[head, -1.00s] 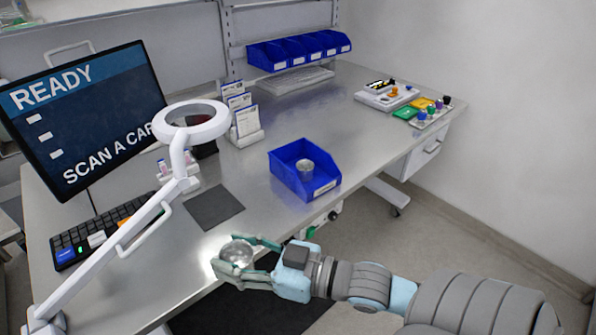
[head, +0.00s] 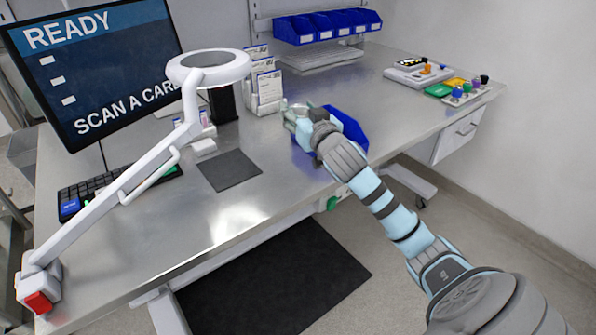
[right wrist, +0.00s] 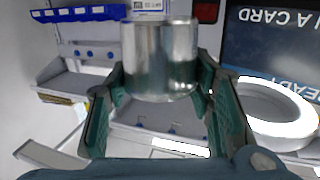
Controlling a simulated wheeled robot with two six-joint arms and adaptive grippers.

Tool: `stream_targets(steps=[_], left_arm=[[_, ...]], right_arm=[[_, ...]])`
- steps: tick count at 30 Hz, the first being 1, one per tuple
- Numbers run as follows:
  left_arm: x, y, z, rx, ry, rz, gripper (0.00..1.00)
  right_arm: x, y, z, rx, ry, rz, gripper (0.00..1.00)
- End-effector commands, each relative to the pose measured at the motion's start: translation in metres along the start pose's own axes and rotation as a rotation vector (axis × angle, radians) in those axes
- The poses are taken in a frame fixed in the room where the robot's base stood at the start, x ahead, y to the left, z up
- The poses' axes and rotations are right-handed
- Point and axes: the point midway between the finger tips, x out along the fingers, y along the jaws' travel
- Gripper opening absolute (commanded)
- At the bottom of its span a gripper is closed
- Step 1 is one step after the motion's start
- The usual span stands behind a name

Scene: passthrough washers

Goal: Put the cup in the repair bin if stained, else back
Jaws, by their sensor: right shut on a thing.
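A shiny silver metal cup (right wrist: 160,60) is between the two green fingers of my right gripper (right wrist: 158,85) in the right wrist view. No stain shows on the side facing that camera; its inside cannot be seen. In the head view my right gripper (head: 297,113) is shut on the cup at the left side of the open blue bin (head: 349,127), with the wrist in front of the bin. The height above the bench is hard to tell, and the bin's inside is hidden. My left gripper is not in view.
A ring magnifier lamp (head: 208,68) stands left of the gripper. A dark mat (head: 230,170) lies on the clear front of the bench (head: 225,215). A card rack (head: 265,88) stands close behind the gripper. The monitor (head: 95,70) reads "READY, SCAN A CARD".

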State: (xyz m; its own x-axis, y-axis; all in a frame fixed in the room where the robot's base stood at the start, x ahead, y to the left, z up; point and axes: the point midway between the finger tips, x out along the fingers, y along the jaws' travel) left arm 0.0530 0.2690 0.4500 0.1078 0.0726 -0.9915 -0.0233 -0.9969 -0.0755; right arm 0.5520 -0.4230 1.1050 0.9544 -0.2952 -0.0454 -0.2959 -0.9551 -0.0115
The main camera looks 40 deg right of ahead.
Motion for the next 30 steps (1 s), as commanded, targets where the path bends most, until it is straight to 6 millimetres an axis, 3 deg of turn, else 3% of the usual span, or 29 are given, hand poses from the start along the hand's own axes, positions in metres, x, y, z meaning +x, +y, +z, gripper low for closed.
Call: stream_targets(steps=[1,3,7,11,17,27,28,30], left_arm=[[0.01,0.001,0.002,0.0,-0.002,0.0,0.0],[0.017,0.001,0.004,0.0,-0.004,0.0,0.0],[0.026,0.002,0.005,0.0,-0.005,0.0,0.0],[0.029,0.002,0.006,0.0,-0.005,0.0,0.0],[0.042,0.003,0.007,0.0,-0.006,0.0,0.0],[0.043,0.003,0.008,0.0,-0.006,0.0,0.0],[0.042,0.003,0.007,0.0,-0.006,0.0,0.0],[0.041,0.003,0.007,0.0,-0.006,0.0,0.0]], right_arm=[[0.001,0.001,0.027,0.001,-0.008,0.001,0.2],[0.003,0.0,0.054,0.001,-0.007,0.0,0.2],[0.004,0.0,0.089,0.0,-0.003,-0.002,0.2],[0.005,0.0,0.104,0.0,0.0,-0.002,0.2],[0.006,0.001,0.141,0.001,-0.001,-0.003,0.2],[0.007,0.001,0.145,0.0,0.001,-0.003,0.2],[0.007,0.001,0.144,0.0,0.001,-0.003,0.53],[0.007,0.001,0.144,0.0,0.001,-0.003,0.64]])
